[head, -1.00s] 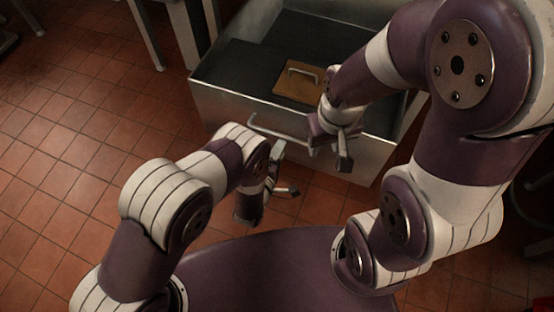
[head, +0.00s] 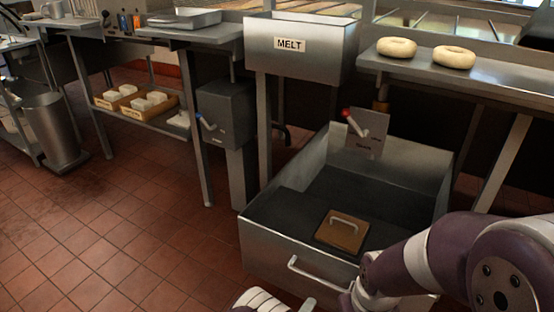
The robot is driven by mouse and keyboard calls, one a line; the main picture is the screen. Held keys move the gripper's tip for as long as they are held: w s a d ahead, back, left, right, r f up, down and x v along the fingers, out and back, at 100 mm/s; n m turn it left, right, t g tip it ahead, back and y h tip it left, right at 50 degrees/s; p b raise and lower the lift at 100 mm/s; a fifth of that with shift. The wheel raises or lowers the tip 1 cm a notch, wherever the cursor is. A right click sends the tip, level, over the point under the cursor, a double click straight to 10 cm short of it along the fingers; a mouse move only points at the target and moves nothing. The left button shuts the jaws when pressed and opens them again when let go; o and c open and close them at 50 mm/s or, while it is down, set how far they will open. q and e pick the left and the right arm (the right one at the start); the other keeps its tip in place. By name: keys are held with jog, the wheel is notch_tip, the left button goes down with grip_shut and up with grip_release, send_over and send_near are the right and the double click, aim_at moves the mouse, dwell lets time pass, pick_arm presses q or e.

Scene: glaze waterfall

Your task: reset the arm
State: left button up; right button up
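My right arm comes in from the lower right, and its purple-and-white wrist end with the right gripper (head: 352,298) is at the bottom edge, just right of the bin's handle. The fingers are mostly cut off. My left arm shows only as a white striped piece at the bottom edge, with a grey fingertip of the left gripper (head: 308,305) below the handle. The opening of either gripper cannot be made out. Nothing is seen held.
A large metal bin (head: 262,236) with a front handle (head: 318,275) holds a brown lidded board (head: 342,232). Behind it are a MELT tank (head: 300,60), a red-knobbed lever (head: 352,120) and a shelf with two dough rings (head: 397,47).

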pick_arm(q)
jog(key=s+a+f+m+g+y, duration=0.4)
jog(key=s+a+f+m+g, duration=0.15)
jog(key=f+m+g, duration=0.2)
jog(key=s+a+r+m+g+y+p, duration=0.15)
jog(key=s+a+r, duration=0.25)
jog(key=a+r, duration=0.4)
jog(key=s+a+r+m+g+y+p, duration=0.1)
jog(key=s+a+r+m+g+y, duration=0.2)
jog(key=a+r, duration=0.6)
jog(key=s+a+r+m+g+p, duration=0.15)
jog(key=s+a+r, duration=0.3)
jog(key=r, duration=0.65)
jog(key=w+a+r+n+t+p, duration=0.1)
jog(key=r+p, duration=1.8)
jog(key=r, duration=0.2)
jog(key=w+a+r+n+t+p, duration=0.1)
jog(key=a+r+p, duration=0.1)
jog(key=r+p, duration=1.7)
notch_tip(320, 180, up, 3)
jog(key=shift+a+f, duration=0.15)
jog(key=shift+a, duration=0.15)
